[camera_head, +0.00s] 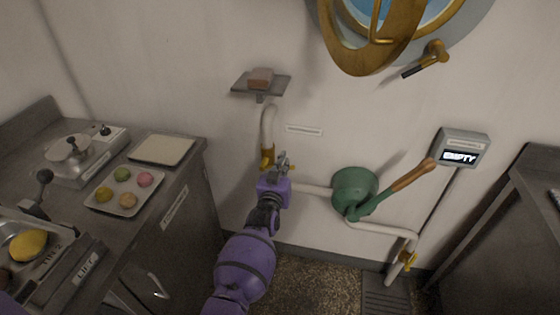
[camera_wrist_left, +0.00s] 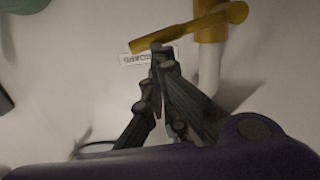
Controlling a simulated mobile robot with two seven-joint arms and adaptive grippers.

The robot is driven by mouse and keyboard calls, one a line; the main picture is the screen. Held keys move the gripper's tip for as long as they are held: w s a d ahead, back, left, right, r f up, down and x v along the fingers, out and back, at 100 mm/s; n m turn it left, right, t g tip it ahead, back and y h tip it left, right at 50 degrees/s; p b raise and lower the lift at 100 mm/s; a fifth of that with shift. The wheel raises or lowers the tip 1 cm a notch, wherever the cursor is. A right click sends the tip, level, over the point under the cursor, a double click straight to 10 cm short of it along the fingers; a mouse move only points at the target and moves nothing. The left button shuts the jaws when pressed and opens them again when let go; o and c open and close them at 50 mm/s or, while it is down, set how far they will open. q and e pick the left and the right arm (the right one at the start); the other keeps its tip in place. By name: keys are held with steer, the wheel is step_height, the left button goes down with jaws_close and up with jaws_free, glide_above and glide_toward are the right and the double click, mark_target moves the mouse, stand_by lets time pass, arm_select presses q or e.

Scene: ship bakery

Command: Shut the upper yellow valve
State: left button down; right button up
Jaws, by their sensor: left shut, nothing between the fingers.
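The upper yellow valve (camera_head: 267,152) is on the white pipe below the small wall shelf, partly hidden behind my left gripper in the head view. In the left wrist view its yellow body (camera_wrist_left: 211,28) is at the top right, and its lever (camera_wrist_left: 180,33) runs from there down to the left, slightly tilted. My left gripper (camera_head: 283,158) is shut and empty in front of the wall by the valve. In the left wrist view its fingertips (camera_wrist_left: 160,50) are at the lever's lower edge near its free end; I cannot tell whether they touch. My right gripper is not in view.
A green pump (camera_head: 354,188) with a wooden-handled lever stands to the right. A lower yellow valve (camera_head: 408,260) is near the floor. A grey box (camera_head: 462,147) reads EMPTY. A counter (camera_head: 185,170) with trays is on the left. A brass porthole (camera_head: 350,55) is above.

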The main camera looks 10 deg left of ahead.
arm_select(q)
steer(key=shift+w+d+f, duration=0.15)
steer(key=shift+d+f, duration=0.3)
steer(key=shift+f, duration=0.1)
stand_by(0.4)
